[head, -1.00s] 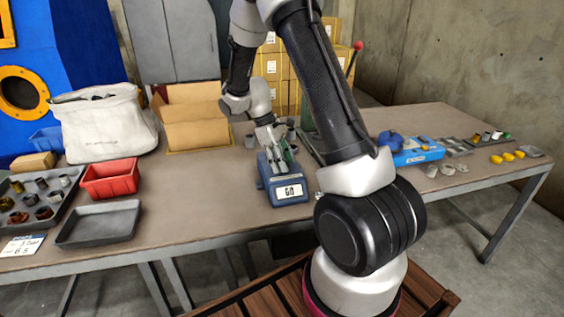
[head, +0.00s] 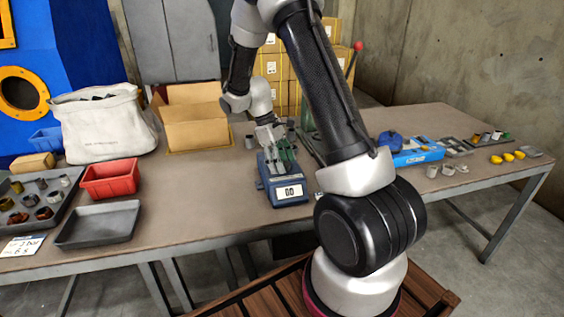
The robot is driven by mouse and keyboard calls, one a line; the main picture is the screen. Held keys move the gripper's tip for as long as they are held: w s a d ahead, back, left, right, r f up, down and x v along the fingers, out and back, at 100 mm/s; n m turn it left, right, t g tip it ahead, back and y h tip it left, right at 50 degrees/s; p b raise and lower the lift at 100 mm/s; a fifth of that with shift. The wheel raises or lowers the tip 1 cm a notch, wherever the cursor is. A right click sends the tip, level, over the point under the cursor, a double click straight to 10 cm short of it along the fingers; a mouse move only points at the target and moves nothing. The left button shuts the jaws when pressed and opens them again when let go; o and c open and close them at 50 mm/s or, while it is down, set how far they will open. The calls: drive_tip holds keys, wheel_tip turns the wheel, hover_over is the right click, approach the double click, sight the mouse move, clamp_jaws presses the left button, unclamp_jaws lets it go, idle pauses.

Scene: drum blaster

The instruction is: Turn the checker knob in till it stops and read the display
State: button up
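The checker (head: 281,184) is a blue-grey box on the middle of the table. Its white display (head: 289,192) faces me and seems to read 0.0, in small black digits. My gripper (head: 281,158) is over the top of the checker, with green and grey parts between and beside its fingers. I cannot make out the knob; the gripper and these parts cover that area. Whether the fingers are closed on it is too small to tell.
A red bin (head: 109,180) and a grey tray (head: 98,224) lie to the left. An open cardboard box (head: 197,133) stands behind. A blue case (head: 414,153) and small parts are to the right. Bare table lies between tray and checker.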

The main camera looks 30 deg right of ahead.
drive_tip(key=v, duration=1.2)
drive_tip(key=shift+w+f, duration=0.1)
drive_tip(key=s+a+r+m+t+y, duration=0.1)
drive_tip(key=s+r+m+t, duration=0.2)
drive_tip(key=s+r, duration=0.4)
drive_tip(key=s+a+r+m+t+y, duration=0.1)
drive_tip(key=s+r+m+t, duration=0.2)
drive_tip(key=s, duration=1.8)
drive_tip(key=shift+a+r+m+t, duration=0.25)
drive_tip(key=shift+r+t, duration=0.75)
drive_tip(key=shift+r, duration=1)
